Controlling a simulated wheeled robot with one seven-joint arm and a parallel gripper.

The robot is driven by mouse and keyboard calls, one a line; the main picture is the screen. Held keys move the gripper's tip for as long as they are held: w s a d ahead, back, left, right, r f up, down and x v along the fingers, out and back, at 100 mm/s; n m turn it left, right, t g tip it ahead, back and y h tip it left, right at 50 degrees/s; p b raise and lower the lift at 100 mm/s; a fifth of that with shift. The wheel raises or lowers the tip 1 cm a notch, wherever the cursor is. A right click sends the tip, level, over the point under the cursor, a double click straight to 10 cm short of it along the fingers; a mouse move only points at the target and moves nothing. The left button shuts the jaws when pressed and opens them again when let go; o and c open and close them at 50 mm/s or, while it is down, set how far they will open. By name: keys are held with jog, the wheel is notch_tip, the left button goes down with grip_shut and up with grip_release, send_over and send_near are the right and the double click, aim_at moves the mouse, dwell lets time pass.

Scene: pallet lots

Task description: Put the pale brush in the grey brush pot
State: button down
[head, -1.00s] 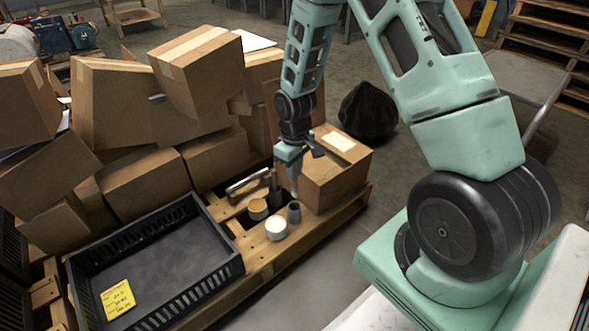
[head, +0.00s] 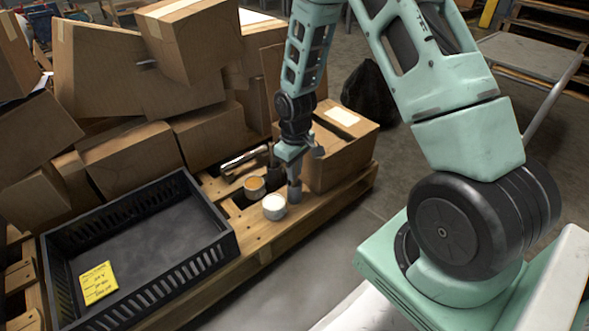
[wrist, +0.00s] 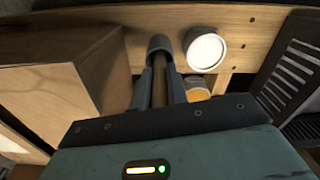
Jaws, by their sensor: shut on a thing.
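My gripper (head: 297,165) points down just above the grey brush pot (head: 294,190), which stands on the wooden pallet. In the wrist view, the two fingers (wrist: 163,76) are shut on a slim shaft, the pale brush (wrist: 163,84). The brush lies in line with the mouth of the grey pot (wrist: 159,43), and its far end seems to reach the pot. I cannot tell how deep it sits. In the head view the brush is mostly hidden by the gripper and pot.
A white-topped tub (head: 273,207) stands close beside the pot, with an orange-topped tub (head: 254,187) behind. A cardboard box (head: 343,155) stands close on the right. A black crate (head: 222,247) with a yellow note (head: 98,283) lies left; stacked boxes rise behind.

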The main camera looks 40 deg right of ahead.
jog(key=c, duration=1.3)
grip_release()
jog(key=shift+r+p, duration=0.1)
jog(key=shift+p, duration=0.4)
jog(key=shift+s, duration=0.1)
